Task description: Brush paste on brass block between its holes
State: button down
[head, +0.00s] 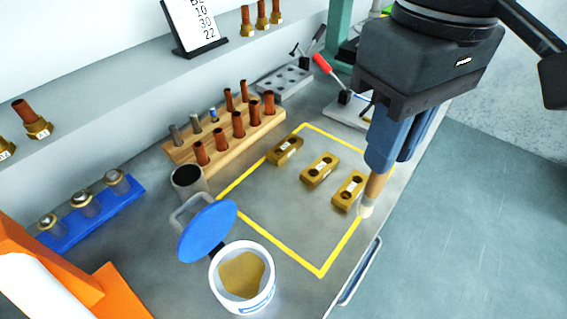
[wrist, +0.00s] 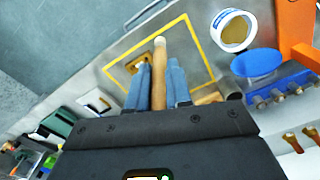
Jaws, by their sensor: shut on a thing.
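My gripper (head: 390,150) is shut on the wooden handle of a brush (head: 375,187), which points down with pale bristles. The bristle tip is just right of the nearest brass block (head: 349,192); I cannot tell whether it touches the table. Two more brass blocks, a middle one (head: 320,170) and a far one (head: 285,151), lie in a row inside the yellow outline. Each block has two holes and a white label between them. An open white tub (head: 263,299) holds tan paste (head: 241,273). In the wrist view the brush (wrist: 159,65) sits between the fingers and a brass block (wrist: 132,66) is partly hidden.
A blue lid (head: 207,230) stands open beside the tub, near a grey mug (head: 187,182). A wooden rack (head: 180,155) with copper pieces, a blue tray (head: 128,204) and a red-handled lever (head: 322,64) surround the outline. A rail (head: 362,270) runs along the table edge.

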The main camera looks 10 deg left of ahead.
jog(key=s+a+n, duration=0.3)
jog(key=s+a, duration=0.1)
jog(key=a, duration=0.3)
jog(key=s+a+n, duration=0.3)
jog(key=s+a, duration=0.1)
jog(key=a, duration=0.4)
jog(key=f+b, duration=0.2)
jog(key=b, duration=0.1)
jog(key=f+b, duration=0.3)
jog(key=shift+w+d+f, duration=0.2)
jog(key=shift+f, duration=0.65)
dwell(2.1)
jog(key=shift+r, duration=0.1)
notch_tip(320, 180, up, 7)
jog(key=p, duration=0.7)
jog(key=shift+p, duration=0.4)
jog(key=shift+s, duration=0.1)
